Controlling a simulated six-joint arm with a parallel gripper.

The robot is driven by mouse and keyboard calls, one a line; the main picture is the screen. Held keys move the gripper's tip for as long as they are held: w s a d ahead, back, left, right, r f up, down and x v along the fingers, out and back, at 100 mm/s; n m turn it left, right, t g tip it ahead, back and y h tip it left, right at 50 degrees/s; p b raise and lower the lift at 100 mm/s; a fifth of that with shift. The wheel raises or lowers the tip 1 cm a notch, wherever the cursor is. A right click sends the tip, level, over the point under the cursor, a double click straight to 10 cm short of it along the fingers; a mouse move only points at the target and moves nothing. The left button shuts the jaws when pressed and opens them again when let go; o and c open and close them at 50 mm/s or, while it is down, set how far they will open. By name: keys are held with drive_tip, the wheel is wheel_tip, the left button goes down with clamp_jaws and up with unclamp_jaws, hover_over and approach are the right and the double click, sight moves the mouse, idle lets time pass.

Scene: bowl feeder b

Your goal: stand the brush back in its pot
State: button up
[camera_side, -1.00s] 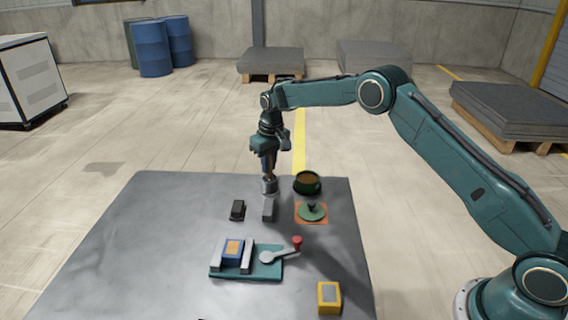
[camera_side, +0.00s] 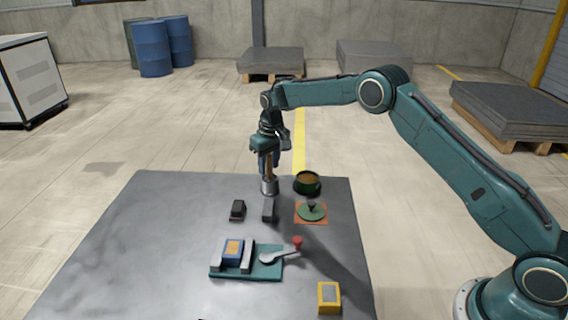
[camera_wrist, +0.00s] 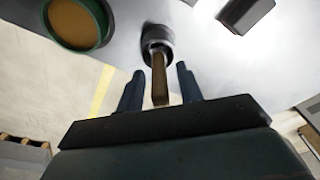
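The brush stands in the small grey metal pot (camera_side: 269,187) on the far part of the table, its brown handle (camera_side: 268,171) sticking up. In the wrist view the handle (camera_wrist: 160,80) rises out of the pot's dark mouth, and the pot's rim (camera_wrist: 157,32) shows around it. The brush's lower end is hidden inside the pot. My gripper (camera_wrist: 159,82) is open, with one dark blue finger on each side of the handle and a visible gap on both sides. In the side view my gripper (camera_side: 268,162) is above the pot.
A green bowl with brown contents (camera_side: 307,182) stands right of the pot. A green knobbed lid (camera_side: 312,214) lies on an orange mat. Dark (camera_side: 237,210) and grey (camera_side: 268,212) blocks, a teal lever fixture (camera_side: 268,271) and a yellow block (camera_side: 329,298) are nearer. The table's left is clear.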

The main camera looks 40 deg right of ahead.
sight(272, 180)
wheel_tip(272, 180, up, 12)
drive_tip(key=s, duration=0.1)
drive_tip(key=shift+s, duration=0.2)
idle(0.3)
drive_tip(key=shift+f, duration=0.1)
idle(0.4)
drive_tip(key=s+r+t, duration=0.2)
drive_tip(key=s+r, duration=1.4)
drive_tip(key=s, duration=0.5)
drive_tip(key=s+f+t, duration=0.1)
drive_tip(key=s+f, duration=0.2)
drive_tip(key=s, duration=0.9)
drive_tip(key=s+f+t, duration=0.1)
drive_tip(key=s+f, duration=0.2)
drive_tip(key=s, duration=0.9)
drive_tip(key=shift+s+a, duration=0.15)
drive_tip(key=shift+s, duration=0.15)
